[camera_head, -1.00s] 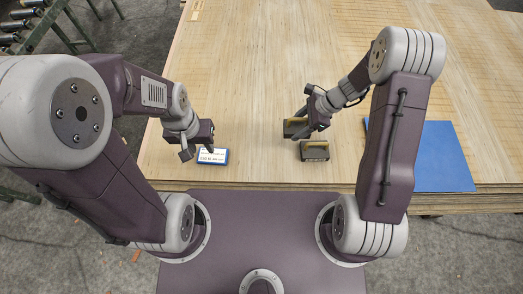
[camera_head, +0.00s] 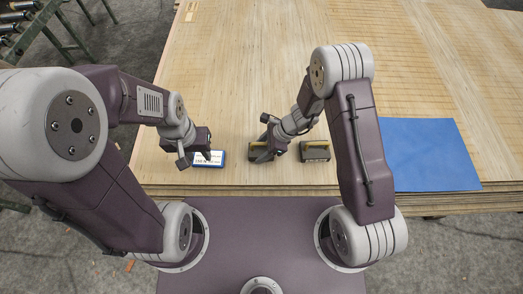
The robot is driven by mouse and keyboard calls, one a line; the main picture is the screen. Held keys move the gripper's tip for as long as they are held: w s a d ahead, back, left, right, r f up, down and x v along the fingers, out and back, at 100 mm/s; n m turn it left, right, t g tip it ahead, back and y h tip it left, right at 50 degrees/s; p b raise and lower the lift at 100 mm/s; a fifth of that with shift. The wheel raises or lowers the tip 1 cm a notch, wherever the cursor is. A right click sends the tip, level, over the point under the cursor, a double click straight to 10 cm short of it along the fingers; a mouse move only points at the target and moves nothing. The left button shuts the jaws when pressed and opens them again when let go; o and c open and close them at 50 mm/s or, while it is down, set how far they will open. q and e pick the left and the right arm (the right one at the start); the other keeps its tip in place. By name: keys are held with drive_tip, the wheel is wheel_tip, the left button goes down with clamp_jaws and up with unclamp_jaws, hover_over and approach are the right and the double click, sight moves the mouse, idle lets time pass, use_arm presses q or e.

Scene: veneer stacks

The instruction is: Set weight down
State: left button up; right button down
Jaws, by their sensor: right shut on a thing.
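A blue sheet (camera_head: 430,155) lies flat on the right of the stack. A roller conveyor (camera_head: 22,28) stands at the far left. The stack's near edge lies just in front of my base.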

drive_tip(key=shift+f, duration=0.15)
drive_tip(key=shift+c, duration=2.3)
unclamp_jaws()
drive_tip(key=shift+r, duration=0.3)
drive_tip(key=p+v, duration=0.4)
drive_tip(key=v, duration=0.7)
drive_tip(key=shift+d+r, duration=0.25)
